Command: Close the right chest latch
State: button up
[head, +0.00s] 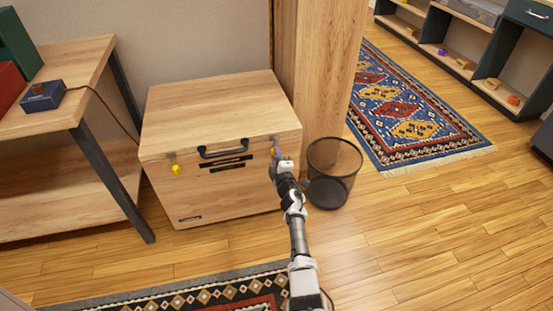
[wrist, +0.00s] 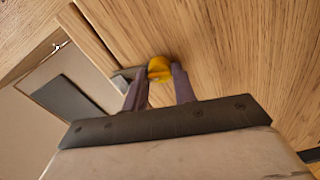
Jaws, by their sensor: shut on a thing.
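The wooden chest (head: 215,190) stands against the wall with its lid down and a dark handle (head: 224,149) at the front. My gripper (head: 277,155) is at the right end of the chest's front, at the right latch. In the wrist view my gripper (wrist: 159,84) has its fingers on either side of the yellow knob of the right latch (wrist: 159,68), shut on it. A grey metal part of the latch shows just left of the knob. The left latch (head: 176,168), with its yellow knob, hangs at the chest's left front. In the head view my gripper mostly hides the right latch.
A black mesh bin (head: 333,178) stands close to the right of my arm, beside a wooden post (head: 325,70). A wooden table (head: 75,85) with dark legs is at the left. A patterned rug (head: 190,298) lies in front. Open floor is at the right.

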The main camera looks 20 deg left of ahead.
jog(key=shift+n, duration=1.2)
jog(key=shift+b, duration=0.3)
jog(key=o, duration=1)
jog(key=shift+s+d, duration=0.1)
jog(key=shift+s, duration=0.05)
